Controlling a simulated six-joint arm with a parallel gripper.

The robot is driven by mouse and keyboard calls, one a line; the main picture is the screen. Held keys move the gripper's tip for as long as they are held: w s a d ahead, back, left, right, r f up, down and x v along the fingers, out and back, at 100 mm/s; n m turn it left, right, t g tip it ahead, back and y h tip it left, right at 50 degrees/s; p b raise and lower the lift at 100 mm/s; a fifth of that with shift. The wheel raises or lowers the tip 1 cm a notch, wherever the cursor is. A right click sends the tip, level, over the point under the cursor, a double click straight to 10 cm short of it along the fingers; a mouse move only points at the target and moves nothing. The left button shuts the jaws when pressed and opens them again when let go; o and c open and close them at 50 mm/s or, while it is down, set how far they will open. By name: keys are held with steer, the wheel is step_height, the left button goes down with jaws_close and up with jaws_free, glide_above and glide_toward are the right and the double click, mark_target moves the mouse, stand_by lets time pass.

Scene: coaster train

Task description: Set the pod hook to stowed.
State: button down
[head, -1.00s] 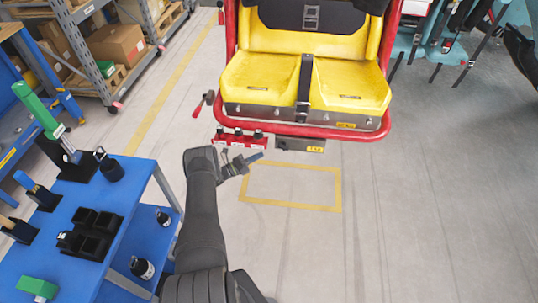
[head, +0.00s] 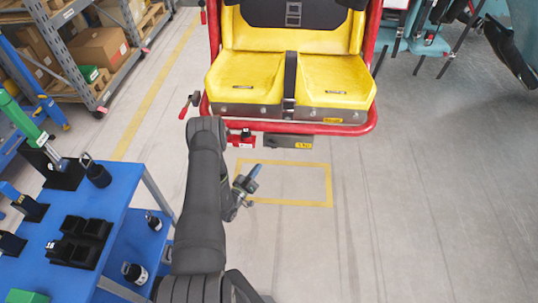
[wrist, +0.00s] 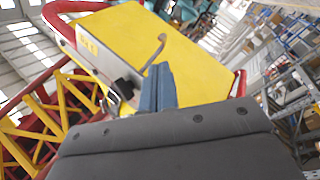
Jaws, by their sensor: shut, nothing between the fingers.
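The pod is a yellow two-place seat (head: 290,80) in a red tube frame, at the top middle of the head view. In the wrist view a bent silver hook (wrist: 156,50) stands against a yellow panel (wrist: 180,55), just beyond my fingertips; it looks like the pod hook, but its setting is unclear. My gripper (head: 253,176), with blue fingers, is below the pod's front edge in the head view, over the floor. In the wrist view my gripper (wrist: 158,88) is shut and empty. I cannot tell whether it touches the hook.
A red-handled lever (head: 187,106) sits at the pod's left side. A red block (head: 241,139) and a grey box (head: 288,141) hang under its front edge. A blue cart (head: 110,205) with black holders stands at left. The floor at right is clear.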

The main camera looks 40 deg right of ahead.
steer(key=s+a+r+n+t+y, duration=0.25)
steer(key=s+a+n, duration=0.2)
steer(key=n, duration=0.75)
steer(key=x, duration=1.4)
steer(key=shift+f, duration=0.55)
steer(key=shift+w+d+t, duration=0.1)
steer(key=shift+t, duration=0.15)
steer(key=shift+w+d+r+h, duration=0.15)
steer(key=shift+w+d+h, duration=0.05)
steer(key=shift+w+d, duration=0.45)
steer(key=shift+w+d+r+h, duration=0.15)
steer(key=shift+w+d, duration=0.45)
steer(key=shift+d, duration=0.05)
steer(key=shift+w, duration=0.1)
